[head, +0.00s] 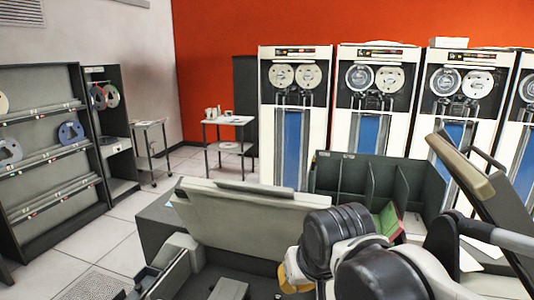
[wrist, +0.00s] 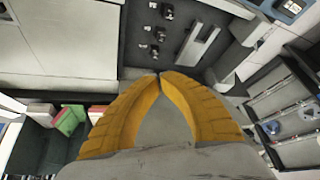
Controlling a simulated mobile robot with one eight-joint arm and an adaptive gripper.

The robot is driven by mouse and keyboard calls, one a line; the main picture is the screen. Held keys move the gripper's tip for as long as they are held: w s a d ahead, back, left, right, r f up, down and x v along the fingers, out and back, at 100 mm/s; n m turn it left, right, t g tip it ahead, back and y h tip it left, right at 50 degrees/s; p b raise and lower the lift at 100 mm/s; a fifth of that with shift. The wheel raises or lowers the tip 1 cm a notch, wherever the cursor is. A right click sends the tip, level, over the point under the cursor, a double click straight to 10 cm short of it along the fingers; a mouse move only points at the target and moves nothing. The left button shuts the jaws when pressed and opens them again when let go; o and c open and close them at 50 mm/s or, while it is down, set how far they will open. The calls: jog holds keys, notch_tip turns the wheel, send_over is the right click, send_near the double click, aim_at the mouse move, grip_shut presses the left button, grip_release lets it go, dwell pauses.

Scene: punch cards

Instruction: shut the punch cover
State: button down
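The punch cover, taken as the wide beige panel (head: 245,225) in the middle of the head view, stands raised and tilted over the machine. A narrow lip runs along its top edge. Below it is the open machine body (head: 225,288), partly cut off by the frame. In the wrist view, my gripper (wrist: 159,75) has its yellow fingertips together with nothing between them. They point towards a dark bay (wrist: 140,50) with small black parts. A pale panel (wrist: 70,40) lies left of the bay; I cannot tell if it is the cover.
A dark divided card rack (head: 340,172) with green and red cards (head: 388,221) stands behind the cover. Another tilted panel (head: 470,180) rises at the right. Tape cabinets (head: 295,130) line the back. Shelves (head: 45,150) stand left, with clear floor (head: 115,250) before them.

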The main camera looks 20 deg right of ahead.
jog(key=w+d+r+m+g+p, duration=0.1)
jog(key=w+r+m+g+p, duration=0.15)
jog(key=w+r+p, duration=0.95)
jog(key=w+d+r+m+g+p, duration=0.25)
jog(key=w+r+p, duration=0.75)
jog(key=r+p, duration=0.5)
jog(key=shift+t+h, duration=0.4)
jog(key=f, duration=0.3)
jog(key=s+a+f, duration=0.1)
jog(key=f, duration=0.3)
jog(key=a+f+p, duration=0.1)
jog(key=f, duration=0.3)
jog(key=shift+s+f, duration=0.2)
jog(key=shift+s, duration=0.15)
jog(key=shift+s+a+f, duration=0.1)
jog(key=shift+s, duration=0.15)
jog(key=shift+f, duration=0.1)
jog(key=shift+w, duration=0.1)
